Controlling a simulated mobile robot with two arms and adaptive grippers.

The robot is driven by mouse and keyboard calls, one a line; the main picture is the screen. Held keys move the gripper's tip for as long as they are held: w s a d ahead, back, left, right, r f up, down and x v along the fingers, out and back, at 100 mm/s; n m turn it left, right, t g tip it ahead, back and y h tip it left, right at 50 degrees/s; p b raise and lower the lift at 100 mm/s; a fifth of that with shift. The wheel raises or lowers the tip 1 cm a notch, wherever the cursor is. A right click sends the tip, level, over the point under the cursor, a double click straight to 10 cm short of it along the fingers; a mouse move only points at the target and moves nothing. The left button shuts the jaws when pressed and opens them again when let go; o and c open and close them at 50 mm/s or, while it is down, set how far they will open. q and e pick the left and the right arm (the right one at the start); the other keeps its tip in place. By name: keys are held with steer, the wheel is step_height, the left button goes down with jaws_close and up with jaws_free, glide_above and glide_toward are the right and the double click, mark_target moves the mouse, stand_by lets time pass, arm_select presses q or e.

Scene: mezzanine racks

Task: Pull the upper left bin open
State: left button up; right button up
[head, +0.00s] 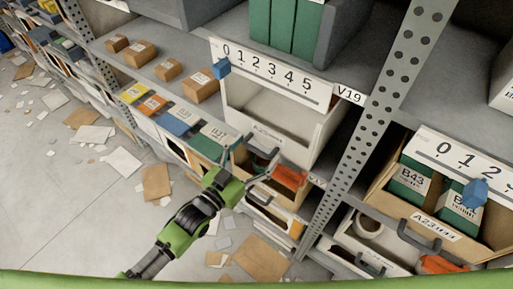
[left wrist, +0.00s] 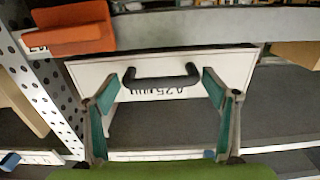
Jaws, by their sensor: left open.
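The upper left bin (head: 318,135) is white, with a label and a dark handle on its front, below a plate numbered 0 to 5 in the head view. My left gripper (head: 252,163) is open at the bin's front, partly covering the handle. In the left wrist view the bin's white front (left wrist: 220,68) shows upside down, with its black handle (left wrist: 162,78) between the two spread green fingers of my left gripper (left wrist: 163,90). Neither finger visibly grips the handle. My right gripper is not in view.
A lower bin holds an orange thing (head: 290,177) just right of my gripper. A perforated post (head: 375,115) stands right of the bins. Another bin (head: 380,196) with green boxes lies beyond it. Papers litter the floor (head: 85,185).

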arm_select(q)
steer(key=shift+w+d, duration=0.2)
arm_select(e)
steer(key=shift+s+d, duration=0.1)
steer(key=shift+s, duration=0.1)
